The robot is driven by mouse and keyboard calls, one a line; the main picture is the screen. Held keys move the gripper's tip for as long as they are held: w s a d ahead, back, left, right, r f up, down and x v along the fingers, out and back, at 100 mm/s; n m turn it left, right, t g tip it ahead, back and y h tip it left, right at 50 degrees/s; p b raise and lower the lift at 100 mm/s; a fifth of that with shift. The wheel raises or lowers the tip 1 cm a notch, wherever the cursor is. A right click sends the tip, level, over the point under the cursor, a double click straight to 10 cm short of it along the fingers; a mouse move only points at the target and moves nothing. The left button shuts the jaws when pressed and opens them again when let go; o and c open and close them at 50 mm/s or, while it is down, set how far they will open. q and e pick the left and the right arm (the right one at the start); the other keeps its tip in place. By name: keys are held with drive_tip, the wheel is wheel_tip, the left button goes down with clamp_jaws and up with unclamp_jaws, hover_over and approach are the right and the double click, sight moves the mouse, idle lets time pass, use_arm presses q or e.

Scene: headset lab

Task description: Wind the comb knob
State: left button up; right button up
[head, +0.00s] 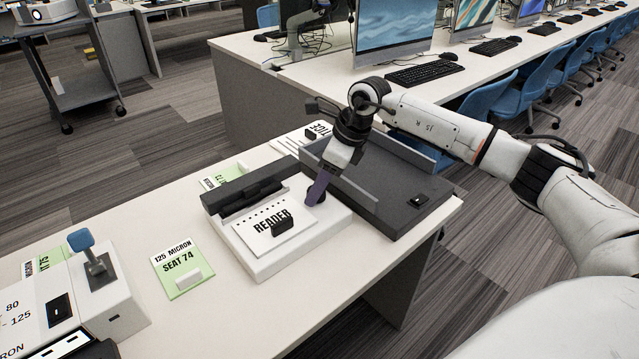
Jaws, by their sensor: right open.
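A white binding machine (262,262) stands on the near white table, with a black comb section (250,190) along its back. A white card marked READER (262,236) with a row of punched holes and a small black clip lies on its top. A dark purple knob (314,198) sits at the machine's right end, partly covered by the gripper. My right gripper (319,188) reaches down from the upper right with its fingers at the knob. It is open; I cannot tell whether the fingers touch the knob. My left gripper is out of view.
A dark grey tray (405,222) stands close on the right, under my right arm. A green SEAT 74 card (181,268) lies left of the machine. A white device with a blue-topped lever (85,250) is at the far left. The front table area is clear.

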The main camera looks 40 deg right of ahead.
drive_tip(key=v, duration=1)
drive_tip(key=shift+r, duration=0.15)
